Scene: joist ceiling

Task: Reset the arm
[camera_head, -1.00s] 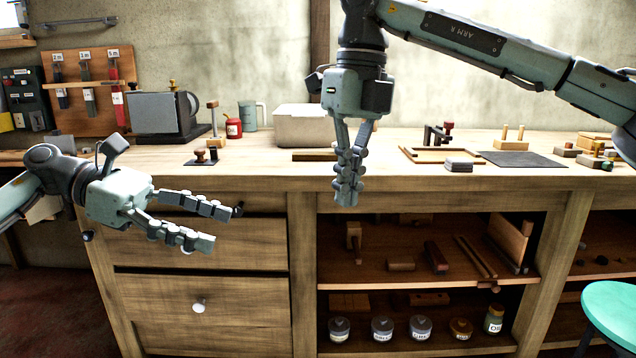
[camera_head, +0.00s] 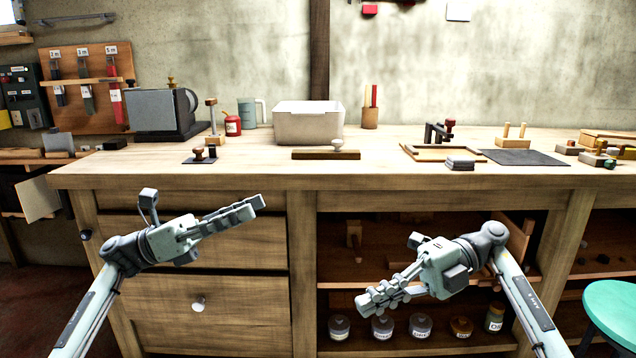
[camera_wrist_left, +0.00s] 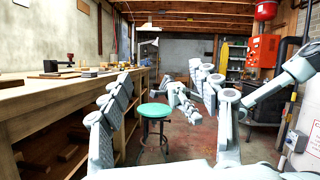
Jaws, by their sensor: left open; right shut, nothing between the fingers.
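My left gripper (camera_head: 232,216) is in front of the workbench's drawers in the head view, pointing right and slightly up. It is open and empty. In the left wrist view its two fingers (camera_wrist_left: 165,105) stand apart with nothing between them. My right gripper (camera_head: 378,298) is in front of the bench's open shelves, pointing left and down. Its fingers are together with nothing between them. The right gripper also shows in the left wrist view (camera_wrist_left: 180,95), farther off between the left fingers. Both arms are below the level of the bench top.
The wooden workbench (camera_head: 240,170) fills the middle. On it are a white bin (camera_head: 308,125), a wooden bar with a knob (camera_head: 325,154) and a dark mat (camera_head: 523,157). Jars stand on the low shelf. A green stool (camera_head: 612,305) is at the right. The floor at lower left is clear.

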